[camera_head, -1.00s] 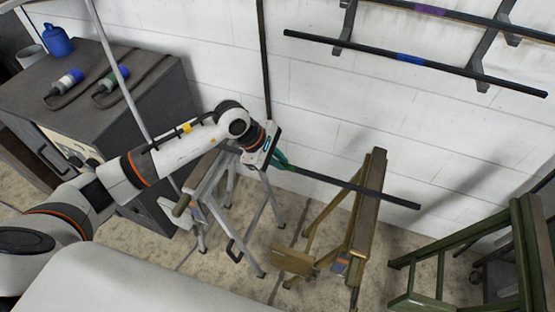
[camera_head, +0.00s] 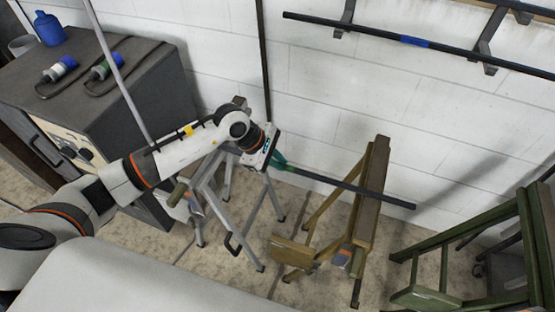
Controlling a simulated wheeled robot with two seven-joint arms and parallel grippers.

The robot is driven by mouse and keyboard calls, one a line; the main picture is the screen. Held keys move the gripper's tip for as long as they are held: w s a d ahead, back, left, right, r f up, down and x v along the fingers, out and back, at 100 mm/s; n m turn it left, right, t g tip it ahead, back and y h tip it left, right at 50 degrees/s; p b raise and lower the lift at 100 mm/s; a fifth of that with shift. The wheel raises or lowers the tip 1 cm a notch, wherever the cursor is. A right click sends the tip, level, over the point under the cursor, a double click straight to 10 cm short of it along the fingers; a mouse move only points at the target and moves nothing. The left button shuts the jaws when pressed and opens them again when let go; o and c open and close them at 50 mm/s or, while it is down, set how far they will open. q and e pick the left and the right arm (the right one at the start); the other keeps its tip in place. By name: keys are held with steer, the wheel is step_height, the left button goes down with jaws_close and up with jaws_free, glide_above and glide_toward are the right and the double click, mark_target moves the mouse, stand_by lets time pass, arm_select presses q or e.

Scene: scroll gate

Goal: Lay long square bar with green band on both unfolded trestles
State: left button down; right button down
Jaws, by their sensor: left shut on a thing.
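My left gripper (camera_head: 266,150) is shut on a long dark bar (camera_head: 345,184) beside its green band (camera_head: 280,161). The bar runs right and slightly down in the picture and crosses the top of a yellow-brown trestle (camera_head: 363,222). I cannot tell whether it touches that top. The bar's part left of the gripper is hidden by my left arm. A grey metal trestle (camera_head: 247,226) stands with legs spread below the gripper, its top partly hidden by the arm. The yellow-brown trestle also stands with legs spread. My right gripper is not in view.
A wall rack holds a dark bar with a blue band (camera_head: 414,41). A green frame (camera_head: 480,240) stands at the right. A dark cabinet (camera_head: 120,100) with cables and a blue bottle (camera_head: 50,28) stands at the left. Some floor between the trestles is clear.

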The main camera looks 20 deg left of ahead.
arm_select(q)
steer(key=shift+w+f+b, duration=0.1)
steer(key=shift+f+b, duration=0.1)
steer(key=shift+b, duration=0.2)
stand_by(0.6)
steer(key=c, duration=1.5)
jaws_free()
steer(key=shift+o, duration=0.7)
steer(key=shift+s+f, duration=0.2)
steer(key=shift+f, duration=0.05)
steer(key=b+v, duration=0.2)
steer(key=v, duration=1)
steer(key=shift+r, duration=0.25)
steer(key=shift+w+d, duration=0.1)
